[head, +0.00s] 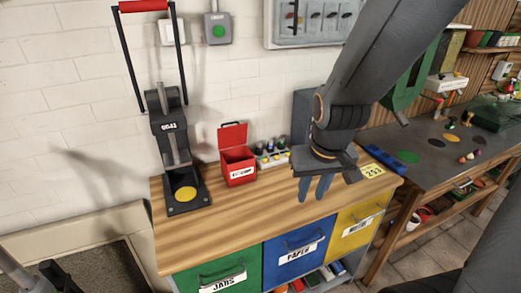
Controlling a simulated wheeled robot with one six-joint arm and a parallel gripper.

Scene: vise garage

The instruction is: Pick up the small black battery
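I cannot make out a small black battery for certain. Several small dark upright items with coloured parts stand in a light rack (273,158) at the back of the wooden bench top, and they are too small to tell apart. My gripper (313,189) points down over the right part of the bench, to the right of and nearer than the rack. Its two blue fingers are apart with nothing visible between them. My arm and gripper hide part of the bench behind them.
A red open-lidded box (238,167) stands left of the rack. A black lever press (182,180) with a yellow disc stands at the bench's left. A yellow label (373,171) lies right of my gripper. The bench's front middle (255,215) is clear.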

